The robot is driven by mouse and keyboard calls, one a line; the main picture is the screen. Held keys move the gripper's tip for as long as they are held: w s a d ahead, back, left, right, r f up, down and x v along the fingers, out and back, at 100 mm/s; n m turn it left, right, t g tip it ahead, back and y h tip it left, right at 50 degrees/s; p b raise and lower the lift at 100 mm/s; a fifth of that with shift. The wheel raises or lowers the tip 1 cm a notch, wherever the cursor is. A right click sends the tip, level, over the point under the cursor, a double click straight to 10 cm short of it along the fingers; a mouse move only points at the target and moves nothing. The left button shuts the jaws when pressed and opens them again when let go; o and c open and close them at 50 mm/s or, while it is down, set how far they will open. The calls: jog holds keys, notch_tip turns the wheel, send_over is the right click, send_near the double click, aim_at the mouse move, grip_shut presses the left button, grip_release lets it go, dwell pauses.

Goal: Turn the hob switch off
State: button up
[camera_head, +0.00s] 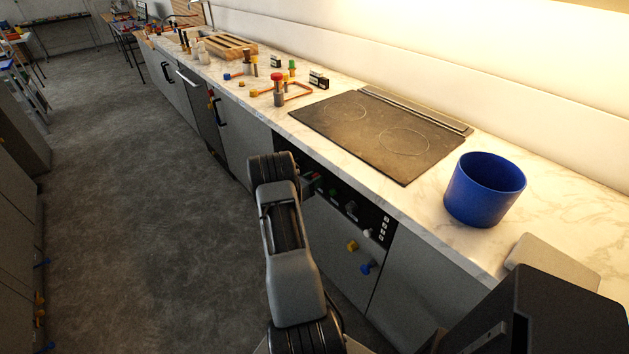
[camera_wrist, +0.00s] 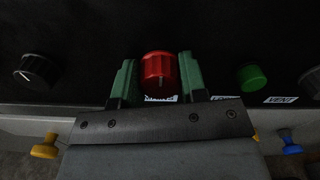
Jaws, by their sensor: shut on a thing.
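A red knob (camera_wrist: 158,72) with a pale pointer mark sits on the dark control panel (camera_wrist: 95,45) in the wrist view. My gripper (camera_wrist: 157,80) has one green finger on each side of it and is shut on it. A label just below the red knob is mostly hidden by my gripper, so I cannot read it. In the head view my gripper is at the panel on the cabinet front, mostly hidden behind my arm. The hob (camera_head: 378,132) lies flat in the worktop above.
A black knob (camera_wrist: 37,71) is to the left and a green knob (camera_wrist: 252,77) to the right, with a VENT label (camera_wrist: 281,99). Yellow (camera_wrist: 44,146) and blue (camera_wrist: 290,142) handles stick out below. A blue pot (camera_head: 484,190) stands on the worktop. The floor at left is clear.

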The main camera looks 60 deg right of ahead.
jog(key=m+b, duration=0.1)
jog(key=b, duration=0.1)
jog(key=m+b, duration=0.2)
jog(key=b, duration=0.1)
jog(key=shift+f, duration=0.25)
jog(key=m+b, duration=0.6)
jog(key=b, duration=0.3)
jog(key=shift+m, duration=0.3)
jog(key=m+b, duration=0.5)
jog(key=b, duration=0.4)
jog(key=m+b, duration=0.2)
jog(key=b, duration=0.2)
jog(key=shift+r, duration=0.15)
jog(key=shift+r+m+b, duration=0.1)
jog(key=shift+m+b, duration=0.4)
jog(key=shift+b, duration=0.1)
jog(key=shift+r, duration=0.15)
